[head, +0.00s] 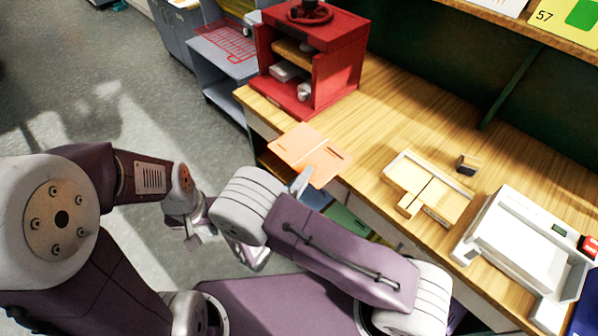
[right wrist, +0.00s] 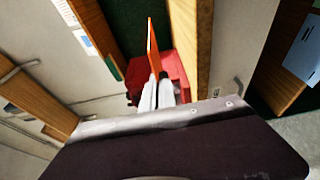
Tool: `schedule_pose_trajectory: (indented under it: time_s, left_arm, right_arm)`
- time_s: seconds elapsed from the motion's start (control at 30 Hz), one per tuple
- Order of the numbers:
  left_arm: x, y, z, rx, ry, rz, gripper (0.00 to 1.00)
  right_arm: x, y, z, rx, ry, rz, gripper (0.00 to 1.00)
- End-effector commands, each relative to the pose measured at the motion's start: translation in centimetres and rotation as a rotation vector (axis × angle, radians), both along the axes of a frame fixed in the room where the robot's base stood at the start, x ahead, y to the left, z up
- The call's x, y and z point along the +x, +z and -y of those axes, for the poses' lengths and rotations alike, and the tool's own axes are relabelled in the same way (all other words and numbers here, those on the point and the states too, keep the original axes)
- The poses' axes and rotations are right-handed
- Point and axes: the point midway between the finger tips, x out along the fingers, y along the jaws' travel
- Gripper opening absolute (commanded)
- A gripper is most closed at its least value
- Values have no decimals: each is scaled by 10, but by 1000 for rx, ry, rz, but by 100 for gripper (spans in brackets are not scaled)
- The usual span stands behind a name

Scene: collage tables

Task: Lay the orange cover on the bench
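The orange cover (head: 308,153) is a thin flat panel with a slot near its right end. In the head view it overlaps the front edge of the wooden bench (head: 385,110); I cannot tell if it touches the bench. My right gripper (head: 302,181) is shut on its near edge. In the right wrist view the cover (right wrist: 152,45) shows nearly edge-on between the fingertips of the right gripper (right wrist: 156,92). My left gripper (head: 192,232) hangs over the floor, left of the right arm and away from the cover; its finger gap is unclear.
A red press-like cabinet (head: 338,62) with a handwheel stands on the bench behind the cover. A light wooden tray (head: 458,207), a small dark block (head: 467,164) and a white machine (head: 520,250) stand to the right. Bare bench top lies between cabinet and tray.

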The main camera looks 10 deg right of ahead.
Motion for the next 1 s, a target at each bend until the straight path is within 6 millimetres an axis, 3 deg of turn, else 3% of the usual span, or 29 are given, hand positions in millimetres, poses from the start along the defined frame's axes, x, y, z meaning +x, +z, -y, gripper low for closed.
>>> schedule_pose_trajectory:
  time_s: [0.67,0.8,1.0]
  left_arm:
    - [0,-23,0,0,0,0,0]
    - [0,-45,0,0,0,0,0]
    - [0,-52,0,0,0,0,0]
  right_arm:
    - [54,-48,71,0,-3,-1,0]
    - [57,-69,74,0,0,0,0]
    - [60,-77,77,1,0,-3,0]
